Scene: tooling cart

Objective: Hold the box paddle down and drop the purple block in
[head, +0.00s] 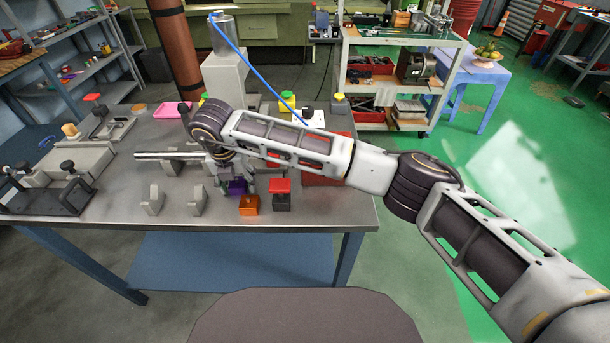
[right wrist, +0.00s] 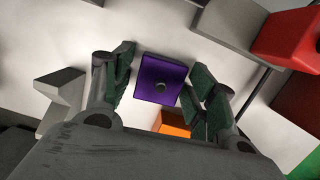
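The purple block (head: 237,187) is on the grey table under my right gripper (head: 235,178). In the right wrist view the purple block (right wrist: 152,70) has a small dark knob on top and lies between the two fingertips (right wrist: 162,66). The fingers are open, with a narrow gap on each side of it. A dark block with a red top (head: 281,187) stands just right of it. A larger red box (head: 325,172) is behind, partly hidden by my right arm. I cannot tell for sure which part is the paddle. My left gripper is not in view.
An orange block (head: 249,206) sits close in front of the purple one. Grey V-shaped supports (head: 152,200) stand to the left, near a metal rod (head: 165,155). Grey fixtures (head: 60,185) fill the table's left end. The table's front strip is clear.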

